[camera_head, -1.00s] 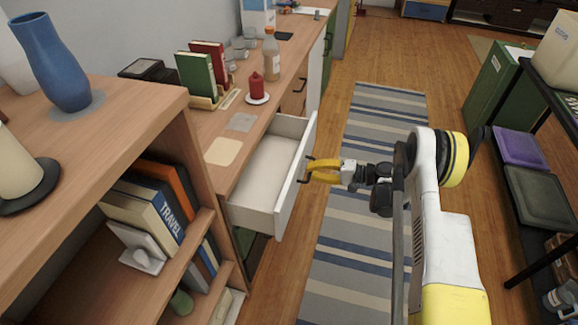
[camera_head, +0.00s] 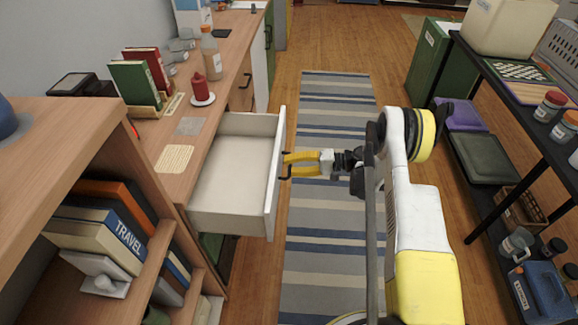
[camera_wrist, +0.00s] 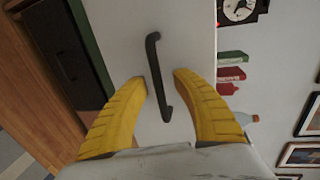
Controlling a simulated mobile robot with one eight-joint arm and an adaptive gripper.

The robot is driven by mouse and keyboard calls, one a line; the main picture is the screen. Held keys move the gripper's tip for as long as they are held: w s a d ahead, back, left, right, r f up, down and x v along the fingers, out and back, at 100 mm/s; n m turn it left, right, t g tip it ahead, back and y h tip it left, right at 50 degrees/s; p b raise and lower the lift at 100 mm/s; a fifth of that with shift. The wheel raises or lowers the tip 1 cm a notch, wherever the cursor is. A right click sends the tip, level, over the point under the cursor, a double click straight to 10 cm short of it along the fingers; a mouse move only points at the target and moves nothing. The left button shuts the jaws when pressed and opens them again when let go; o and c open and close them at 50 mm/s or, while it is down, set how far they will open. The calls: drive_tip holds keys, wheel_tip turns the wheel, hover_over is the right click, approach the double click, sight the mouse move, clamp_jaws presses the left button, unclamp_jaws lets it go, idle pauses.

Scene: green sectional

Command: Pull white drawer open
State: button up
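The white drawer (camera_head: 235,222) stands pulled well out of the wooden counter, and its empty inside shows in the head view. Its front panel, also in the wrist view (camera_wrist: 195,45), carries a dark bar handle (camera_wrist: 156,65). My gripper (camera_head: 285,165) is at the handle, outside the drawer front. In the wrist view its two yellow fingers (camera_wrist: 159,78) stand apart, one on each side of the handle, with visible gaps to the bar. The handle is partly hidden by the fingers in the head view.
A wooden shelf (camera_head: 95,112) with books stands at the left. A red candle (camera_head: 201,88) and a bottle (camera_head: 211,55) stand on the counter (camera_head: 221,75). A black rack (camera_head: 515,125) stands at the right. A striped rug (camera_head: 325,210) covers the floor between.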

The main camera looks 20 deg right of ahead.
drive_tip(key=v, duration=1.2)
idle(0.3)
